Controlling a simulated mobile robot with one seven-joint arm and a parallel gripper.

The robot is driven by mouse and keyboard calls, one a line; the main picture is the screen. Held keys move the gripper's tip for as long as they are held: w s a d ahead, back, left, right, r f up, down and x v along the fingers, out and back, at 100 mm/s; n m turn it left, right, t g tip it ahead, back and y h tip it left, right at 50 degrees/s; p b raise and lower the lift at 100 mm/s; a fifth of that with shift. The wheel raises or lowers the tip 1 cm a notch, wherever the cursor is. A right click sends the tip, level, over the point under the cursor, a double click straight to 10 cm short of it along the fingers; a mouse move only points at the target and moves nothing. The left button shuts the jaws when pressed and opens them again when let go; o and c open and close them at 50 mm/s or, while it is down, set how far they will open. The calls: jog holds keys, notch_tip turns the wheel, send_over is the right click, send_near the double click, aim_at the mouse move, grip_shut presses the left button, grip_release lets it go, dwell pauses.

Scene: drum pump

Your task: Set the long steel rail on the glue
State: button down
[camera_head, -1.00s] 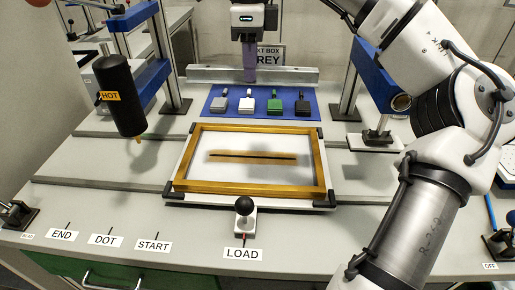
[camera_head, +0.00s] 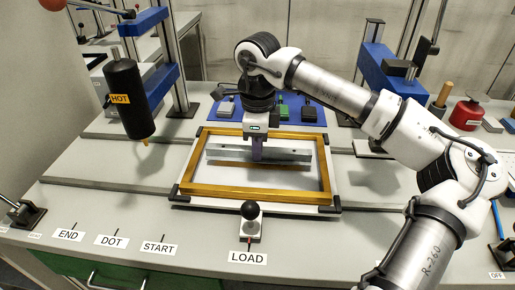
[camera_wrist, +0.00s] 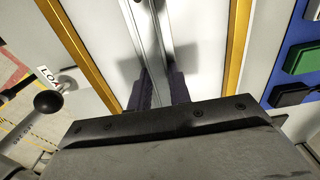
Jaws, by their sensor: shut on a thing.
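The long steel rail (camera_head: 220,150) lies across the gold-framed panel (camera_head: 186,189) in the head view, parallel to the frame's long sides. My gripper (camera_head: 257,152) is shut on the rail near its middle, with the fingers pointing down. A brown glue strip (camera_head: 240,164) shows just below the rail's near edge; the rest of it is hidden. I cannot tell whether the rail touches it. In the wrist view the rail (camera_wrist: 148,35) runs up from between the dark fingers (camera_wrist: 160,88).
A black heated cylinder marked HOT (camera_head: 126,100) hangs at the left. A black-knobbed lever (camera_head: 249,211) stands at the frame's front, by the LOAD label (camera_head: 247,257). Coloured blocks lie on a blue mat (camera_head: 213,110) behind. A red can (camera_head: 467,114) stands at the right.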

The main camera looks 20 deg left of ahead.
jog(key=shift+f, duration=0.7)
jog(key=shift+f, duration=0.15)
jog(key=c, duration=1.3)
grip_release()
notch_tip(320, 180, up, 12)
jog(key=shift+r, duration=0.2)
